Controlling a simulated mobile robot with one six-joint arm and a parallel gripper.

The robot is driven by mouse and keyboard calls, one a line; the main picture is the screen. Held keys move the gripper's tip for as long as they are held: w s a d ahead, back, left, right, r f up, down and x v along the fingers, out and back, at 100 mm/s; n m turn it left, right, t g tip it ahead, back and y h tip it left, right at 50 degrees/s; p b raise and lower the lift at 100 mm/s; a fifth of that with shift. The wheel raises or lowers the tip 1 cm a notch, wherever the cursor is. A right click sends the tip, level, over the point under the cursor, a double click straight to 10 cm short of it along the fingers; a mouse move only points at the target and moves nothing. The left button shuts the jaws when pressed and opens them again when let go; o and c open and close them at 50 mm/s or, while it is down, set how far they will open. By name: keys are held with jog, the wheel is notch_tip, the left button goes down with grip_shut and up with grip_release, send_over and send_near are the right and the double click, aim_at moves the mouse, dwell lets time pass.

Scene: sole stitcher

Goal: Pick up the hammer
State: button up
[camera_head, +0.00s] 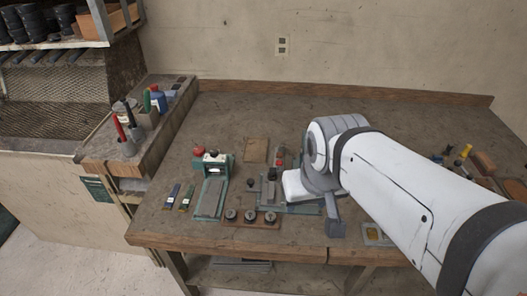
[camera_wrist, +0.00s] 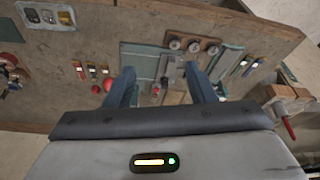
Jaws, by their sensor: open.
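I cannot make out a hammer for certain in either view. Small tools lie at the bench's right end (camera_head: 462,155), partly behind my arm, too small to tell apart. My gripper (camera_wrist: 160,70) is open and empty in the wrist view, its two dark blue fingers spread above the bench. Between and beyond the fingers is a teal-based fixture (camera_wrist: 138,62) with a grey upright part. In the head view my gripper (camera_head: 335,222) hangs over the front of the bench, right of that fixture. My wrist and arm hide part of the bench.
The wooden workbench (camera_head: 400,110) holds a teal clamp device (camera_head: 210,195), a brown block with several round knobs (camera_head: 252,217), and a flat wooden board (camera_head: 256,150). A tool caddy (camera_head: 110,155) stands at the left. The back of the bench is mostly clear.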

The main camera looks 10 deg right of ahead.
jog(key=shift+o, duration=1)
jog(key=shift+c, duration=0.5)
jog(key=shift+s, duration=0.1)
jog(key=c, duration=0.4)
